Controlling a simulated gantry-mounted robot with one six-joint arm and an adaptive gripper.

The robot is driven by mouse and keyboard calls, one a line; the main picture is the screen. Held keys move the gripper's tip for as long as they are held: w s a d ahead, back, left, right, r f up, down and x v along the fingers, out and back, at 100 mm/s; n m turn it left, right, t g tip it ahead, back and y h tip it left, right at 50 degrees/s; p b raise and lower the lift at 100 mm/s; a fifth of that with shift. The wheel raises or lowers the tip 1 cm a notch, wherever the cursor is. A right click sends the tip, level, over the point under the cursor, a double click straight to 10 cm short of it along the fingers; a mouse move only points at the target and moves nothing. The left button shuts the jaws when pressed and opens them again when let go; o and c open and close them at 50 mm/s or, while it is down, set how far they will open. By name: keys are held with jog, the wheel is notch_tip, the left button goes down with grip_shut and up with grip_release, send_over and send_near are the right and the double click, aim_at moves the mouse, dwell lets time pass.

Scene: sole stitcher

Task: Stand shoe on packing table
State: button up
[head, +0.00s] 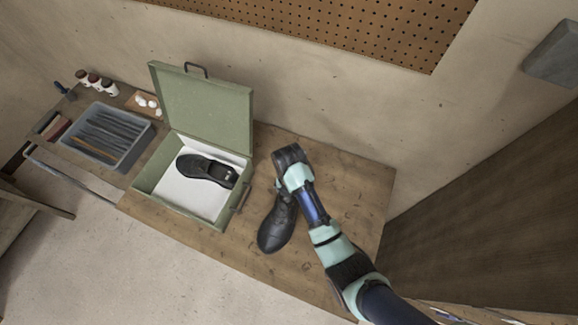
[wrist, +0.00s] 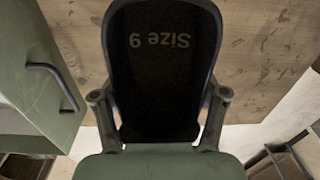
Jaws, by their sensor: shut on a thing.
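A black shoe (head: 277,230) is at the front middle of the packing table (head: 340,185), its toe pointing to the lower left and its upper showing. My gripper (wrist: 161,95) is shut on the shoe's rear end. In the wrist view the shoe's dark surface (wrist: 161,45) reads "Size 9" upside down, with a finger on each side. In the head view my wrist hides the fingers and the heel. I cannot tell whether the shoe touches the table. A second black shoe (head: 207,170) lies in the open green box (head: 178,217) on white lining.
The box's lid (head: 203,108) stands open at the back, and its handle (wrist: 52,85) is close left in the wrist view. A grey tray of dark strips (head: 107,135) and small bottles (head: 93,80) are further left. The table right of my arm is clear.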

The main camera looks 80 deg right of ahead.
jog(key=shift+f+b, duration=0.55)
jog(key=shift+f, duration=3.4)
jog(key=o, duration=1.6)
jog(key=shift+f, duration=0.1)
jog(key=r+p, duration=0.1)
jog(key=r, duration=0.5)
jog(key=r+p, duration=0.1)
jog(key=r, duration=0.5)
jog(key=shift+w+d+r, duration=0.1)
jog(key=shift+w+r, duration=0.05)
jog(key=shift+w, duration=0.05)
